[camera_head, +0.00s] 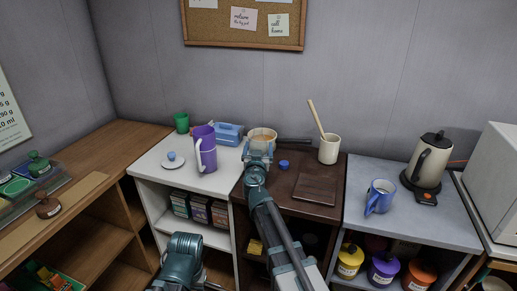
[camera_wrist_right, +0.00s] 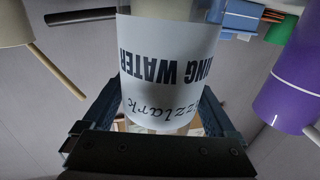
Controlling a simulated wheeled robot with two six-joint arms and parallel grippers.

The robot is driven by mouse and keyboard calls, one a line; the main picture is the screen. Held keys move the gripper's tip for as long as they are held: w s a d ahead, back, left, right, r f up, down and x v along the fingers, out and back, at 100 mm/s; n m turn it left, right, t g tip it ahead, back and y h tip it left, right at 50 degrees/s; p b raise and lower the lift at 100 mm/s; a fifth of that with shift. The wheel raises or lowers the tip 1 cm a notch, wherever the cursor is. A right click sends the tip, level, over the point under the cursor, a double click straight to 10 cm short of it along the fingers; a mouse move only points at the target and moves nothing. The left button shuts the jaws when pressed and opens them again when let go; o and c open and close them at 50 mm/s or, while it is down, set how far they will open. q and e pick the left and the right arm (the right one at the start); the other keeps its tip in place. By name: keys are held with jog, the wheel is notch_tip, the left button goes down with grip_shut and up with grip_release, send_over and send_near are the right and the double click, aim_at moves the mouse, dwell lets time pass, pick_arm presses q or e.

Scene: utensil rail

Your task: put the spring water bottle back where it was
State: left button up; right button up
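The spring water bottle (camera_wrist_right: 168,65), with a white label reading "ING WATER", fills the middle of the right wrist view, upside down there. My right gripper (camera_wrist_right: 160,112) has a finger against each side of it and appears shut on it. In the head view my right gripper (camera_head: 258,150) is over the boundary between the white and brown counters, in front of a pale pan; the bottle is hard to make out there. My left arm shows at the bottom of the head view, but its fingertips cannot be made out.
A purple pitcher (camera_head: 205,150), blue box (camera_head: 229,134) and green cup (camera_head: 181,122) stand on the white counter. The pan (camera_head: 264,133), a small blue object (camera_head: 284,164), utensil crock (camera_head: 329,149) and dark board (camera_head: 315,188) are on the brown counter. A blue mug (camera_head: 380,196) and kettle (camera_head: 429,162) stand right.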

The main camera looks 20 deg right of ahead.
jog(key=shift+o, duration=0.2)
jog(key=shift+r, duration=0.1)
jog(key=v, duration=1.2)
